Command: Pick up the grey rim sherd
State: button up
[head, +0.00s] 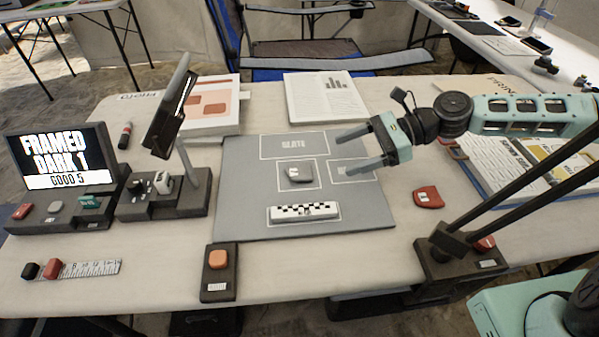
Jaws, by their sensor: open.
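A small grey sherd (298,174) with a white label lies in the outlined square at the middle of the grey mat (240,190). It appears to be the grey rim sherd, though its rim is too small to make out. My gripper (347,154) reaches in from the right with its two fingers spread and pointing left. It is open with nothing between the fingers. In the picture its fingertips are to the upper right of the grey sherd and apart from it. Their height above the mat is hard to tell.
A checkered scale bar (303,212) lies below the sherd. A red sherd (428,197) is right of the mat. A dark box with an orange button (217,259) stands in front. A tilted dark panel (169,105) and a screen (62,155) stand left.

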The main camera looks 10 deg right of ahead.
aim_at(296, 172)
jog(key=x, duration=0.9)
jog(key=shift+a, duration=0.2)
jog(key=shift+r, duration=0.1)
jog(key=c, duration=1.1)
